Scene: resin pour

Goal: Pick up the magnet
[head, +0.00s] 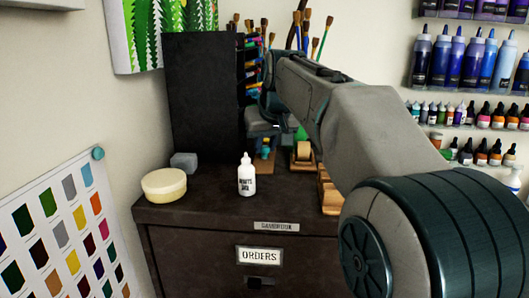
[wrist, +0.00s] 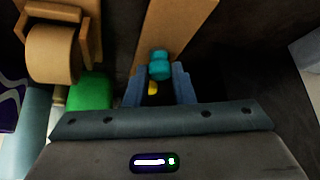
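A small teal pin-shaped piece, which looks like the magnet (wrist: 160,66), stands on a wooden strip (wrist: 178,28) in the wrist view. It also shows in the head view (head: 266,148), on the cabinet below my arm. My gripper (wrist: 161,80) is open, its two blue-grey fingers apart, with the teal piece near the gap between their tips. I cannot tell whether the fingers touch it. A round teal disc (head: 97,153) sits at the corner of the colour chart and could also be a magnet.
The dark cabinet top (head: 215,205) also holds a white bottle (head: 247,176), a round cream tub (head: 164,186) and a grey block (head: 184,160). A tape roll (wrist: 52,53) in a wooden holder and a green object (wrist: 90,91) lie close left of my gripper. A black organiser stands behind.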

